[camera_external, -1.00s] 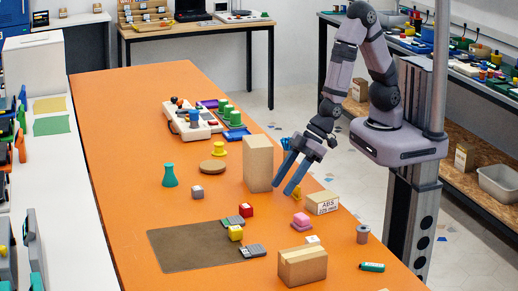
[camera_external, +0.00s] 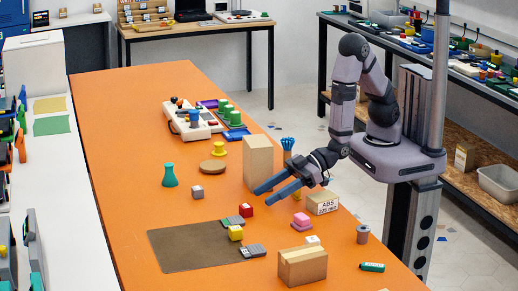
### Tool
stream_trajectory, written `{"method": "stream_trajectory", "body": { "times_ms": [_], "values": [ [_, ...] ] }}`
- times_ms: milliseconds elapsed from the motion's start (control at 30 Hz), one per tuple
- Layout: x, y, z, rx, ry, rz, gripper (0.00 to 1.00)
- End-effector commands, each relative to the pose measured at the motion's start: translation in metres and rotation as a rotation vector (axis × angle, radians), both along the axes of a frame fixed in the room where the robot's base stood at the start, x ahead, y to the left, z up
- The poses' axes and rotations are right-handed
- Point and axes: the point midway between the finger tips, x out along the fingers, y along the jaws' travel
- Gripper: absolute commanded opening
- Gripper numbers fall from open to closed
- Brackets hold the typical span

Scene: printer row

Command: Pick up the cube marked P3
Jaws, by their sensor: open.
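No P3 mark can be read on any cube at this size. My gripper (camera_external: 262,196) is open and empty, its two blue fingers pointing left and slightly down.
A tall cardboard box (camera_external: 258,160) stands just behind the fingers. A brown mat (camera_external: 190,248) lies at front left. The table's left side is clear.

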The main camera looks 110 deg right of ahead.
Motion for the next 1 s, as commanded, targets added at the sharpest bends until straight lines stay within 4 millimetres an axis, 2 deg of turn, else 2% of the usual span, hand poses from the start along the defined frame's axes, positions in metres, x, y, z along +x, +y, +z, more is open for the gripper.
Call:
{"method": "stream_trajectory", "body": {
  "times_ms": [67, 433, 800, 1000],
  "values": [
    [0.005, 0.000, -0.005, 0.001, -0.003, -0.001, 0.47],
    [0.014, 0.001, -0.005, -0.001, 0.001, -0.001, 0.47],
    [0.049, 0.007, -0.021, -0.001, 0.001, -0.001, 0.47],
    [0.057, 0.008, -0.025, -0.001, 0.001, 0.000, 0.47]
  ]
}}
